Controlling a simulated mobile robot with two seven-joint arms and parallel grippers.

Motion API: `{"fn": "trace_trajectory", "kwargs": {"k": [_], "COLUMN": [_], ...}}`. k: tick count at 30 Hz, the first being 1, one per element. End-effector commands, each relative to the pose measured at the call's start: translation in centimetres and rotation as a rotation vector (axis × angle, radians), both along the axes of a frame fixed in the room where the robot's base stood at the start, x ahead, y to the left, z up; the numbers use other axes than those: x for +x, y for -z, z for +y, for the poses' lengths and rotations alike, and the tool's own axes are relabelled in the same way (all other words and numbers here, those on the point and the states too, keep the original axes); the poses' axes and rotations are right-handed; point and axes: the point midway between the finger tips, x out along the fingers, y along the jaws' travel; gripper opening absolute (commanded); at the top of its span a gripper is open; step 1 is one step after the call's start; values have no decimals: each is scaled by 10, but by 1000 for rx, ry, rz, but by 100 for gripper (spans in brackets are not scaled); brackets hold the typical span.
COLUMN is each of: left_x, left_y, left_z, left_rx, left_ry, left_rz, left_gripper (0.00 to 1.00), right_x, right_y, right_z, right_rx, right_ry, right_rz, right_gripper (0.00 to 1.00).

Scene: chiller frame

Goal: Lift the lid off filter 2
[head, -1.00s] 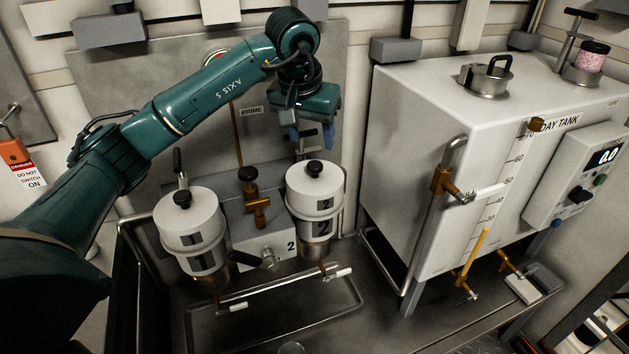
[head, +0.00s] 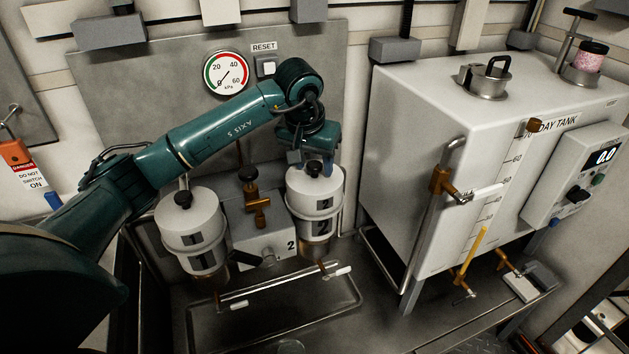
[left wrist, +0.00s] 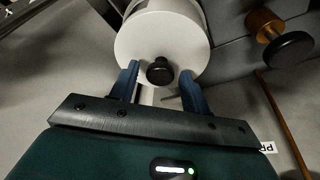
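Filter 2 (head: 318,228) is the right one of two white canisters in the head view. Its white lid (head: 303,186) is seated on top, with a black knob (head: 314,168) at its centre. In the left wrist view the lid (left wrist: 150,35) fills the upper middle, with its knob (left wrist: 160,71) in front. My left gripper (head: 312,165) is right above the lid in the head view. In the left wrist view its blue fingers (left wrist: 160,74) are open, one on each side of the knob, with gaps between. My right gripper is not in view.
Filter 1 (head: 190,242) with its own knobbed lid stands to the left. A brass valve (head: 254,205) with a black knob is between the filters. The day tank (head: 400,130) stands to the right. A gauge (head: 226,72) is on the panel behind.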

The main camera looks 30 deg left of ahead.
Motion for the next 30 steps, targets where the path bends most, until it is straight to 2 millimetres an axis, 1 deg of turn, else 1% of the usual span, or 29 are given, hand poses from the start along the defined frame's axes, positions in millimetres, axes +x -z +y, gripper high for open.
{"fn": "trace_trajectory", "kwargs": {"k": [1,2,15,17,30], "left_x": [0,0,0,0,0], "left_y": [0,0,-1,-1,-4], "left_z": [0,0,0,0,0], "left_rx": [0,0,0,0,-1], "left_ry": [0,0,0,0,0], "left_rz": [0,0,0,0,-3], "left_gripper": [42,40,4,0,0], "right_x": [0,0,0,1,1], "right_y": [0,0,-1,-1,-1], "right_z": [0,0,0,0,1], "right_rx": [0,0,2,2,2], "right_ry": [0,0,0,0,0], "right_rz": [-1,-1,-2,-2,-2], "right_gripper": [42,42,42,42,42]}}
